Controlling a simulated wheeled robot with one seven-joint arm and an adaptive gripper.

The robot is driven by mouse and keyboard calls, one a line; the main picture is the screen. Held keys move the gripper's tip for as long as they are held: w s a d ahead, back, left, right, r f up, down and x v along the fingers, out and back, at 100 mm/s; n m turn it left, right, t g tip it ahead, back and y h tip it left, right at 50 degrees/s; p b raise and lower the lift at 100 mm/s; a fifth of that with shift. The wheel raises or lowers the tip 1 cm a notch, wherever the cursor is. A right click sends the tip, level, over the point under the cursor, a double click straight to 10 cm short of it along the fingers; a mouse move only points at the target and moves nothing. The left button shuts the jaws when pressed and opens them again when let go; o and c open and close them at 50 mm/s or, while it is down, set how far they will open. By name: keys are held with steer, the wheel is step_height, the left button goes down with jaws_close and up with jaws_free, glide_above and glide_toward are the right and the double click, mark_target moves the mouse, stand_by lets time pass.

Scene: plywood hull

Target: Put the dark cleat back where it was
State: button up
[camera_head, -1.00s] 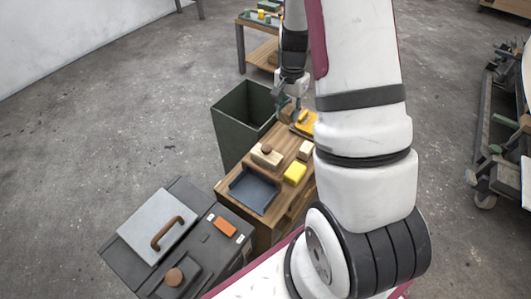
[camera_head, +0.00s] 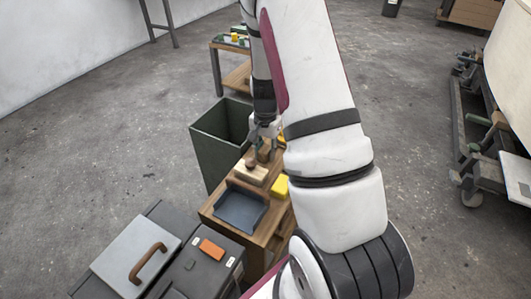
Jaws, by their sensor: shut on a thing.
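My gripper (camera_head: 259,138) is at the far end of my arm, low over the wooden workbench (camera_head: 223,217), just behind the pale block with a brown knob (camera_head: 250,172). It is shut on a small dark brown piece (camera_head: 264,153), which seems to be the dark cleat. The piece hangs close above the bench top. Its shape is small, and I cannot tell whether it touches the bench or the pale block. My arm hides the right side of the bench.
A dark blue tray (camera_head: 240,207) and a yellow block (camera_head: 280,186) sit on the bench. A deep green bin (camera_head: 212,150) stands behind left. Floor at left is clear.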

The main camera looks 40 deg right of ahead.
steer(key=shift+f, duration=0.1)
steer(key=o, duration=1)
steer(key=shift+o, duration=0.2)
